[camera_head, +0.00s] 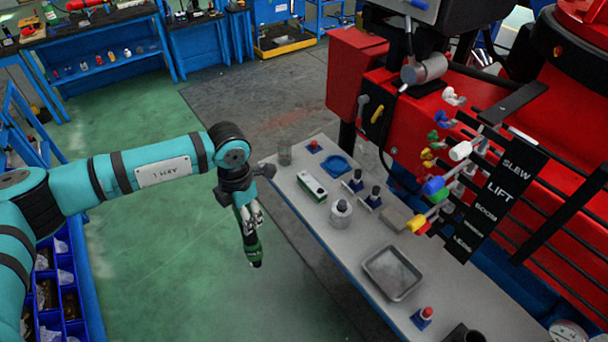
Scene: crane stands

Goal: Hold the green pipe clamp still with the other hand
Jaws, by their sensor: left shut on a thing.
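My left gripper (248,215) is shut on a dark green and black tool-like thing (254,250), which hangs below the fingers over the green floor, left of the grey bench. A small green fitting (433,135) sits in a row of coloured fittings on the red machine, to the right of my left gripper and well apart from it. It may be the green pipe clamp, but it is too small to tell. My right gripper is not in view.
The grey bench (335,240) holds a blue dish (340,166), a clear jar (341,213), a metal tray (392,274) and small red-topped items. The red machine (400,125) with lever labels (500,190) stands behind it. Blue bins lie at lower left. The green floor is open.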

